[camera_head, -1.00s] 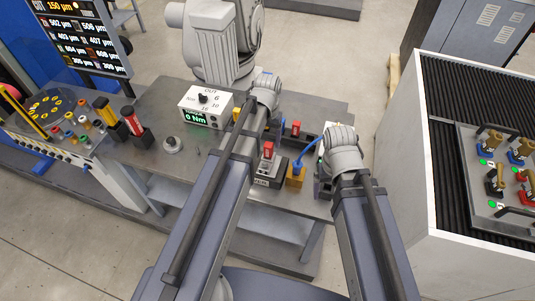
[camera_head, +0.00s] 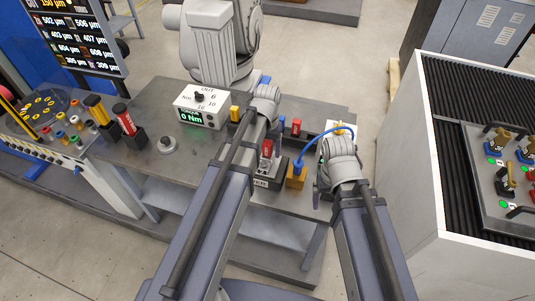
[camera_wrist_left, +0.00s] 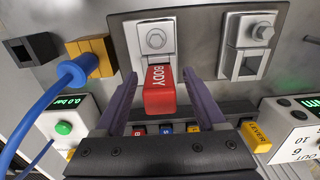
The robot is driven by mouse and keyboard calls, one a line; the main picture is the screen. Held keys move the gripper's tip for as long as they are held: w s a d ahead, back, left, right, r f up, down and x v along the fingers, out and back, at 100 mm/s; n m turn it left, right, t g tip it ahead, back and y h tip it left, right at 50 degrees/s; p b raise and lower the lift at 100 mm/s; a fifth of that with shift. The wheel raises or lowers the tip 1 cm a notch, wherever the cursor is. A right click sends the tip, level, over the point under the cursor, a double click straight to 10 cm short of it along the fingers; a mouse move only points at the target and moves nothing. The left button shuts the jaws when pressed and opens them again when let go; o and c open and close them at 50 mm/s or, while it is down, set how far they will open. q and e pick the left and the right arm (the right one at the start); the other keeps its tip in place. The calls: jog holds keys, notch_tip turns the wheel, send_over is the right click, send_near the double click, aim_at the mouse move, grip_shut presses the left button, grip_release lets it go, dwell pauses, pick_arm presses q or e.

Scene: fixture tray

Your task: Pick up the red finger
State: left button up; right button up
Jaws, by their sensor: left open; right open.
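The red finger, a red block lettered BODY (camera_wrist_left: 160,92), stands clamped in a metal fixture (camera_wrist_left: 222,35) in the left wrist view. It also shows in the head view as a red block (camera_head: 267,148) beside my left arm. My left gripper (camera_wrist_left: 159,80) is open, with one purple finger on each side of the red block and visible gaps between. Contact is not seen. In the head view my left wrist hides its fingers.
An orange block (camera_head: 297,176) with a blue hose stands close by the fixture. A rack (camera_wrist_left: 190,112) holds small coloured blocks, one marked LEVER (camera_wrist_left: 257,135). A torque box (camera_head: 201,105) reads 0 Nm. A white-walled cabinet (camera_head: 440,180) stands right of the bench.

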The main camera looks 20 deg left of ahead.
pick_arm(q)
grip_shut()
dwell(0.5)
